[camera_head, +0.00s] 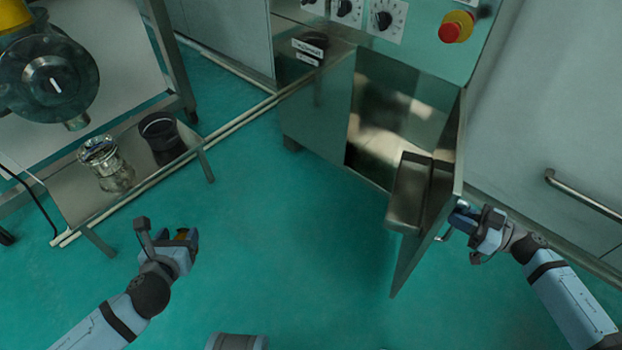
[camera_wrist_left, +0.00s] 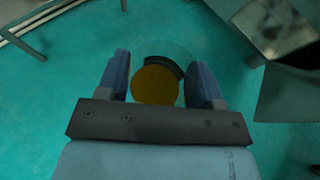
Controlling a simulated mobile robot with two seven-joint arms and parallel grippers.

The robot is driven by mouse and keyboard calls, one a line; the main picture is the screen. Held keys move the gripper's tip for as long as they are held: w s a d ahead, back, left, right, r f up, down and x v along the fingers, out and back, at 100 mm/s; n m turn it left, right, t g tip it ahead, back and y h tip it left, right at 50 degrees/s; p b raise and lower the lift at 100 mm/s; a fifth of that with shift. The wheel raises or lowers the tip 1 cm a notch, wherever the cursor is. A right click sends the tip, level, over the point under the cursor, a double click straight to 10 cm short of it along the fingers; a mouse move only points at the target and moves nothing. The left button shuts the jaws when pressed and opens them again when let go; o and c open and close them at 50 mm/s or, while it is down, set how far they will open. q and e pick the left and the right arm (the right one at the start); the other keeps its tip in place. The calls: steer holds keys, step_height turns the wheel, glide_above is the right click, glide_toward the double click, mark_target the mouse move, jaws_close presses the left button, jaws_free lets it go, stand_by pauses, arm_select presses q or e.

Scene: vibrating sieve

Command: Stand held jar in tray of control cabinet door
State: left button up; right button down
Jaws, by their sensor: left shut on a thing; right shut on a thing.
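My left gripper (camera_head: 168,236) is shut on a jar (camera_head: 183,234) and holds it over the floor at the lower left. In the left wrist view the jar (camera_wrist_left: 155,85) shows a round amber face between the two fingers; the rest of it is hard to make out. The control cabinet door (camera_head: 430,235) stands open. A metal tray (camera_head: 408,192) sits on the door's inner side, well to the right of the jar. My right gripper (camera_head: 468,230) is shut on the door handle (camera_head: 442,238) on the door's outer side.
The cabinet (camera_head: 315,108) stands at the back, with dials and a red button (camera_head: 449,32). A low metal table (camera_head: 70,190) at the left bears a glass jar (camera_head: 105,165) and a dark container (camera_head: 160,133). Open green floor lies between the left gripper and the door.

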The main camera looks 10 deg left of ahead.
mark_target(172, 229)
steer(key=shift+d, duration=0.25)
steer(key=c, duration=1.1)
jaws_free()
steer(key=shift+d, duration=0.1)
arm_select(q)
step_height(172, 229, up, 3)
steer(key=p, duration=0.3)
steer(key=shift+r, duration=0.2)
arm_select(e)
steer(key=v, duration=1.2)
arm_select(q)
steer(key=shift+r+p, duration=0.15)
steer(key=shift+p, duration=0.2)
arm_select(e)
steer(key=shift+r, duration=0.15)
